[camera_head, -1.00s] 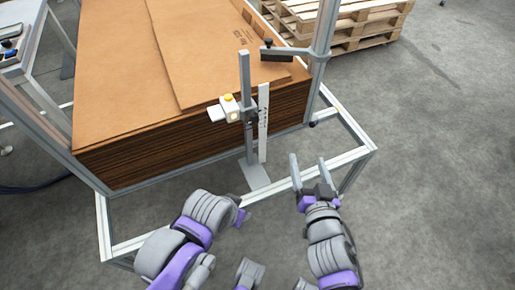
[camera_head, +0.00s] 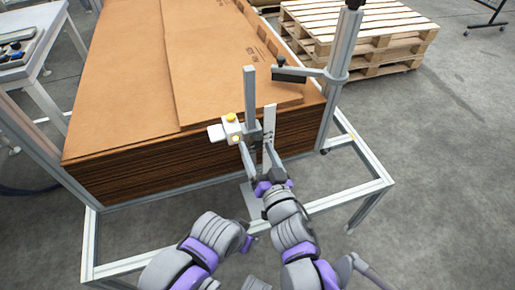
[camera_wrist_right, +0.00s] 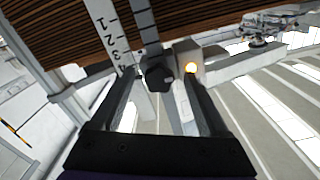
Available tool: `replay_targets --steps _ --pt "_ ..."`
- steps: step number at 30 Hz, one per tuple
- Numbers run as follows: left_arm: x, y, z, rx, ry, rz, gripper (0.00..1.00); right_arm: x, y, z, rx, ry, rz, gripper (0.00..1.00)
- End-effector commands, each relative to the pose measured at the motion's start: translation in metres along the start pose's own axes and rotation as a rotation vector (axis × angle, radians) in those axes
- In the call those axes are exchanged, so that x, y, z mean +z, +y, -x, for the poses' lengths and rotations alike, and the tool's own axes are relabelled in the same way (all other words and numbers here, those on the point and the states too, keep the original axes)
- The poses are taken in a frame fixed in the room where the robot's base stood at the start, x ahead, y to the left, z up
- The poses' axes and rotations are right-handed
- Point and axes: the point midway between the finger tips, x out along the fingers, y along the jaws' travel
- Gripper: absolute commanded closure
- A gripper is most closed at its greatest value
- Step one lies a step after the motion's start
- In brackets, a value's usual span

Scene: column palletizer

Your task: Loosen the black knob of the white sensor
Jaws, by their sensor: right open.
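The white sensor (camera_head: 231,130) with a yellow top sits on a clamp on the upright grey post (camera_head: 250,90), in front of the cardboard stack. In the right wrist view the sensor (camera_wrist_right: 190,62) shows a lit orange lamp. The black knob (camera_wrist_right: 158,78) faces that camera beside the sensor. My right gripper (camera_head: 256,149) is open just in front of the clamp. In the wrist view its fingers (camera_wrist_right: 160,85) stand on either side of the knob, with gaps visible. My left arm ends low in the head view, its gripper (camera_head: 250,241) mostly hidden.
The cardboard stack (camera_head: 120,120) fills the area behind the post. A white ruler strip (camera_head: 269,130) stands just right of the post. A black-ended bracket (camera_head: 289,75) juts in at right. The aluminium frame (camera_head: 340,195) runs around the front; pallets (camera_head: 360,35) stand behind.

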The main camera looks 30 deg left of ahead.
Motion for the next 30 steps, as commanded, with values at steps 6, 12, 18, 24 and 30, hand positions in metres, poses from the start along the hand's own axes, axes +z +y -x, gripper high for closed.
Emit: replay_targets --steps 6,12,18,24,30 --pt "0.0000 0.0000 -0.0001 0.000 0.000 0.000 0.50 0.0000 0.0001 -0.0068 0.000 0.000 0.001 0.22" --pt "0.0000 0.0000 -0.0001 0.000 0.000 0.000 0.50 0.0000 0.0002 -0.0065 0.001 0.000 0.001 0.29" --pt "0.0000 0.0000 -0.0001 0.000 0.000 0.000 0.50 0.0000 0.0003 -0.0064 0.001 0.000 0.000 0.65" --pt "0.0000 0.0000 -0.0001 0.000 0.000 0.000 0.50 0.0000 0.0003 -0.0063 0.001 0.000 0.000 1.00" --pt "0.0000 0.0000 -0.0002 0.000 0.000 0.000 0.50 0.0000 0.0004 -0.0063 0.001 0.000 0.008 1.00"
